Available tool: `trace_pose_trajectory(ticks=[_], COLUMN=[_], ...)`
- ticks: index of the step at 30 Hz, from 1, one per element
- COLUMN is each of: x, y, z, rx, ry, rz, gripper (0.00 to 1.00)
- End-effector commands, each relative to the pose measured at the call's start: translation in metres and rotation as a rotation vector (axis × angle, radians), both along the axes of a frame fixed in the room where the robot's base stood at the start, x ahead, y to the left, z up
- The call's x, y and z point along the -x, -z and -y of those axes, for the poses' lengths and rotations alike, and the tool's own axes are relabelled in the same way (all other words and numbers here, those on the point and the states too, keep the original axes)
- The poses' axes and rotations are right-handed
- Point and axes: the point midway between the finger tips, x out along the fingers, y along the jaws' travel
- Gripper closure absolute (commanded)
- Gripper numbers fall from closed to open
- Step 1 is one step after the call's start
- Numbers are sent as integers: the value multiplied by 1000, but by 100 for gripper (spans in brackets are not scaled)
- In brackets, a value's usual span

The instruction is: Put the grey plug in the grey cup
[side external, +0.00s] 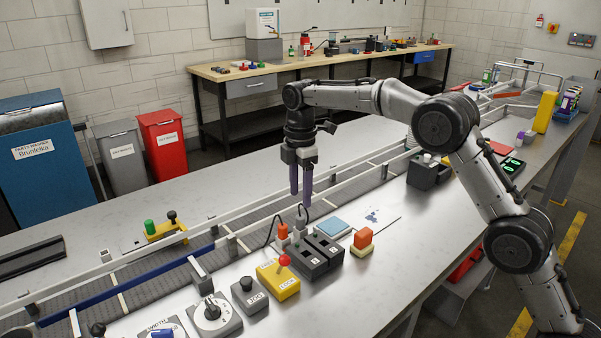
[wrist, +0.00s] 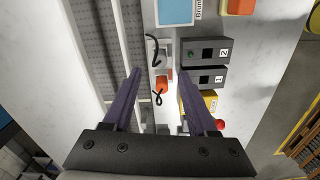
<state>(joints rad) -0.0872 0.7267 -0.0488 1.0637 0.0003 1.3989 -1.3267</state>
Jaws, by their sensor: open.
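The grey plug (side external: 300,225), with a black cable, stands beside the orange plug (side external: 282,232) at the left of two black socket boxes. In the wrist view the grey plug (wrist: 163,50) is above the orange plug (wrist: 162,83). My gripper (side external: 300,198) is open and empty, pointing down above the plugs. In the wrist view its fingertips (wrist: 159,73) are apart, with the orange plug between them in the picture and the grey plug slightly beyond. I cannot clearly make out a grey cup in either view.
Black socket boxes 2 (side external: 324,248) and 1 (side external: 307,263) stand close by. A yellow box with a red button (side external: 279,279), a blue pad (side external: 333,228) and an orange block (side external: 362,240) are near. The railed conveyor (side external: 160,262) runs along the left.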

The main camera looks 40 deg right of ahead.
Motion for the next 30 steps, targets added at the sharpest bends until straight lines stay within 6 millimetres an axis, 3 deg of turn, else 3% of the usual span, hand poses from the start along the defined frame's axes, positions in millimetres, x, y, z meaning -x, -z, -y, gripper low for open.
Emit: trace_pose_trajectory(ticks=[3, 9, 20, 25, 30], x=[-1, -1, 3, 30, 85], y=[-24, -49, -60, -88, -122], z=[0, 0, 1, 7, 18], rx=[0, 0, 0, -7, -30], ry=[0, 0, 13, 131, 348], rz=[4, 1, 4, 50, 122], gripper=[42, 42, 42, 42, 42])
